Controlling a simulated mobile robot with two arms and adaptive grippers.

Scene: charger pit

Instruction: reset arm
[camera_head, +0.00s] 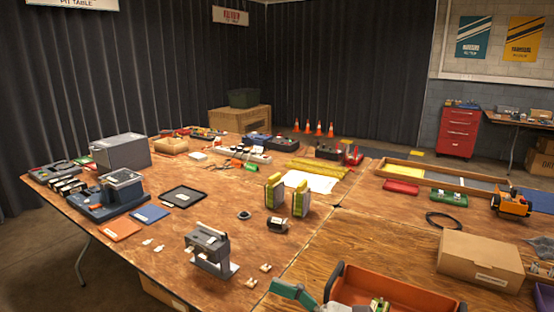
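Neither of my grippers and neither of my arms shows in the head view, so their pose and what they hold cannot be seen. The wooden work table (345,235) fills the foreground. Two upright yellow-and-dark blocks (274,192) stand side by side near its middle. A grey device on a blue base (122,190) sits at the left side. A grey stand-like device (209,250) stands near the front edge, with small pale pieces around it.
An orange tray (395,288) holds small parts at the front right, with a teal-ended object (292,294) beside it. A cardboard box (480,258) sits at right. A grey box (121,152) stands at back left. Bare tabletop lies around the table's middle.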

